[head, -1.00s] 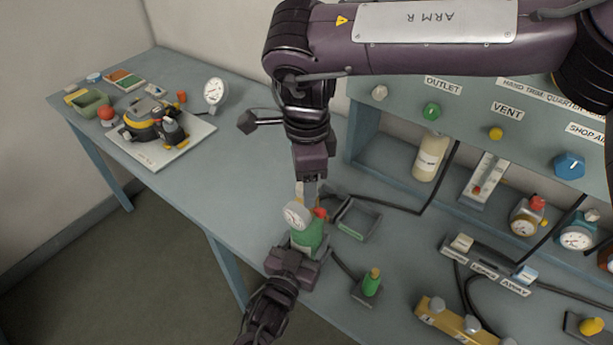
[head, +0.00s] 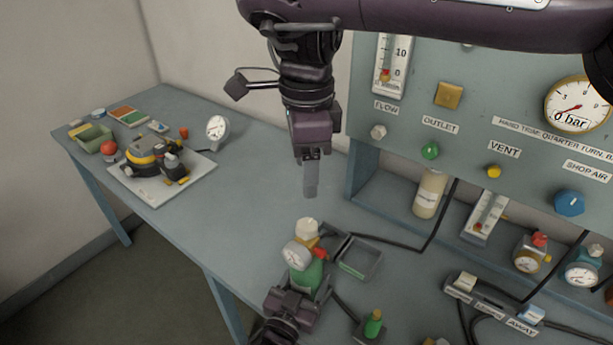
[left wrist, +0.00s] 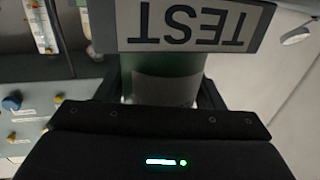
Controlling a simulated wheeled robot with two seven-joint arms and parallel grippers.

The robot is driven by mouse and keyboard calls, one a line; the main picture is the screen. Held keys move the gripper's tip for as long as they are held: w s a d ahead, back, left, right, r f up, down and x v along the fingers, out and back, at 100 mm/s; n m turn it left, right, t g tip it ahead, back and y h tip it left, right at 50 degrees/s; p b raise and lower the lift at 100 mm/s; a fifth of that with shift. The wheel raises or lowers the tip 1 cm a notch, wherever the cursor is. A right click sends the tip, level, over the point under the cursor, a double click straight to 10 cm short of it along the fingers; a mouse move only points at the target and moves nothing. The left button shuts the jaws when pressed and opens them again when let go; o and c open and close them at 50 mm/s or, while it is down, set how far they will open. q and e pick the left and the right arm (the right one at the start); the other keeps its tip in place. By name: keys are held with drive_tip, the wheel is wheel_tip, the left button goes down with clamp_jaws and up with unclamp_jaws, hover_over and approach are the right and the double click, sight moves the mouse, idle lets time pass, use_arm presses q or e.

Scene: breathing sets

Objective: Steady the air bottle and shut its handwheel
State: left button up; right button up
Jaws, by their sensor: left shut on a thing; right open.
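The air bottle is a green cylinder (head: 306,279) standing near the table's front edge, with a round white gauge (head: 297,255) and a pale handwheel (head: 307,229) on top. My left gripper (head: 299,292) is shut on the bottle's body from the front. In the left wrist view the green bottle (left wrist: 165,75) sits between the fingers, below an upside-down TEST label (left wrist: 195,25). My right gripper (head: 311,180) is open and empty, pointing down above the handwheel with a clear gap. One of its fingers largely hides the other.
A small open tray (head: 360,259) lies right of the bottle. A green-capped fitting (head: 373,325) stands at the front. A panel with knobs and a gauge (head: 579,104) rises at right. A mask kit on a white board (head: 160,180) is at left; the table between is clear.

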idle(0.3)
use_arm(q)
drive_tip(key=o, duration=1.8)
drive_tip(key=shift+c, duration=0.2)
